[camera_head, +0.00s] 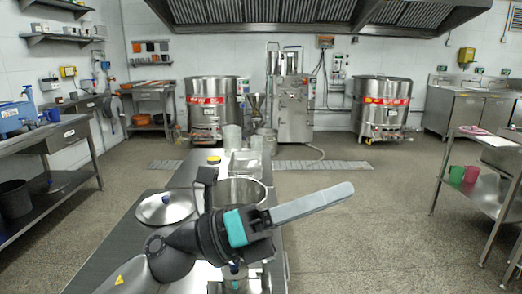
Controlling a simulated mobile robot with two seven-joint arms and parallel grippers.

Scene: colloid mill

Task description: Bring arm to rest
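My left arm comes in from the lower left, and my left gripper (247,230) with its teal band is above the near part of the steel table (105,262). A long light-grey bar reaches from it to the upper right. I cannot tell whether this bar is part of the gripper or held by it, nor whether the gripper is open or shut. A steel pot (240,183) stands just behind the gripper, its near side hidden. A round lid (164,208) with a dark knob lies to its left. My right gripper is out of view.
Behind the pot are a yellow-topped jar (214,160) and clear containers (232,138). The mill machine (294,105) stands between two large kettles (211,112) (383,112) at the back. A shelf table (486,195) is at right. The floor right of the steel table is clear.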

